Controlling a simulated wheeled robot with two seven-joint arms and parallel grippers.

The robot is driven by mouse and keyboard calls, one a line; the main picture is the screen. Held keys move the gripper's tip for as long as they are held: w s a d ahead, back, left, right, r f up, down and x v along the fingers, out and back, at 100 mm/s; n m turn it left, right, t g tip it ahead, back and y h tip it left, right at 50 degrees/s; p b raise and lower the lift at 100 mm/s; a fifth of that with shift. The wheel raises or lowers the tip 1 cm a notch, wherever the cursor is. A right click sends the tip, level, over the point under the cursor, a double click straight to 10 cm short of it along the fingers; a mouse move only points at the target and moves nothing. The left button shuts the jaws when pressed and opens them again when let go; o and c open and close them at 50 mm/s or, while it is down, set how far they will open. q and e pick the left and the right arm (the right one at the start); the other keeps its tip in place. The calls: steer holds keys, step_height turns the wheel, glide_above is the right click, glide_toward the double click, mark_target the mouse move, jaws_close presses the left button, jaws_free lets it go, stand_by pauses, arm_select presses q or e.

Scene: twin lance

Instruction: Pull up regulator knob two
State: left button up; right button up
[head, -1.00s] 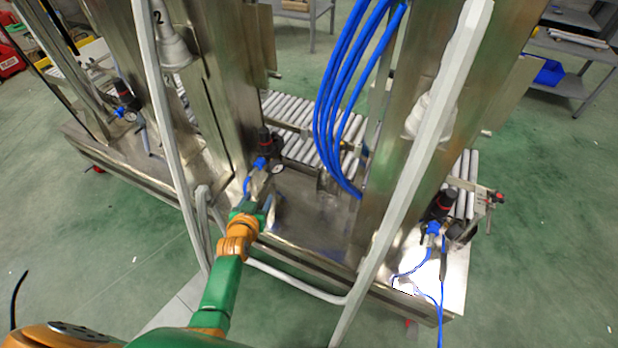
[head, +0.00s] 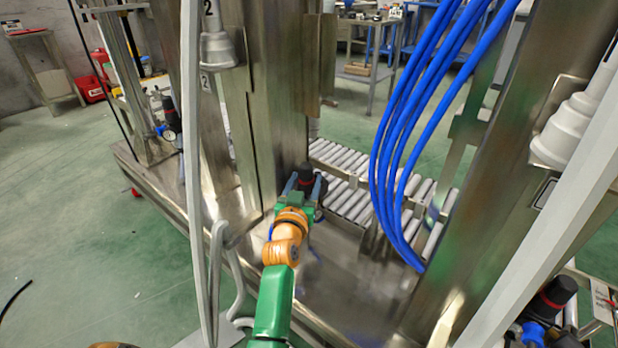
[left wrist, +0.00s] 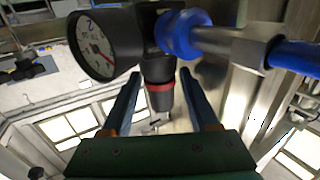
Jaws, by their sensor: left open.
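The middle regulator knob (head: 307,172), a black cap, stands by the foot of the middle steel post. In the left wrist view this knob (left wrist: 159,98) shows a red ring, with its regulator body above it in the picture. My left gripper (head: 306,184) is at the knob, with its fingers on either side. In the left wrist view the open blue-grey fingers (left wrist: 160,76) flank the knob with gaps visible. A round pressure gauge (left wrist: 105,43) and a blue fitting (left wrist: 184,34) sit at the regulator. My right gripper is not in view.
Another regulator (head: 168,128) stands at the left, and one with a red ring (head: 548,303) at the lower right. Blue hoses (head: 400,130) hang right of my gripper. Grey tubes and steel posts (head: 270,100) stand close by. A roller conveyor (head: 345,160) lies behind.

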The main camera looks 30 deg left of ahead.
arm_select(q)
steer(key=shift+s+r, duration=0.1)
steer(key=shift+c, duration=0.9)
jaws_close()
steer(key=shift+d, duration=0.1)
stand_by(0.3)
